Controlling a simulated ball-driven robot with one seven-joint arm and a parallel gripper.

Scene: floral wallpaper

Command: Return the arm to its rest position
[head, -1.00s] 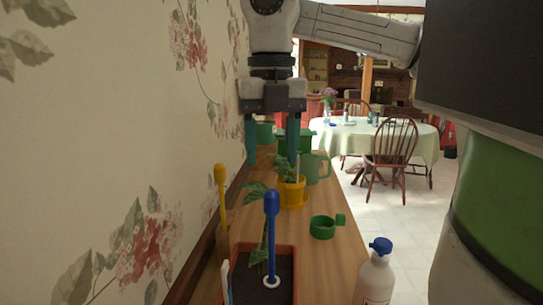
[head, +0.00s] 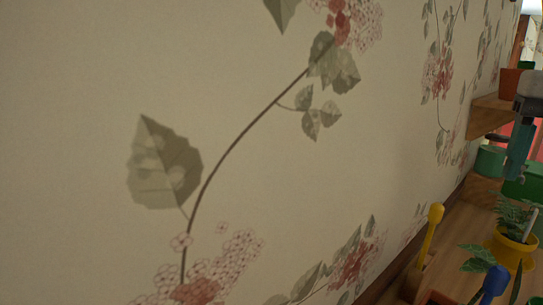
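My gripper (head: 521,148) shows only in part at the right edge of the head view. One teal finger points down above the wooden counter, and its dark mount is above it. The other finger cannot be made out clearly, so how far apart the fingers are cannot be told. Nothing is seen held in the visible part. Most of my arm is outside the picture.
Floral wallpaper (head: 290,150) fills most of the view. On the counter at lower right stand a yellow-handled tool (head: 431,235), a blue-handled tool (head: 493,283) and a yellow pot (head: 508,250) with a plant. A green container (head: 490,161) stands behind.

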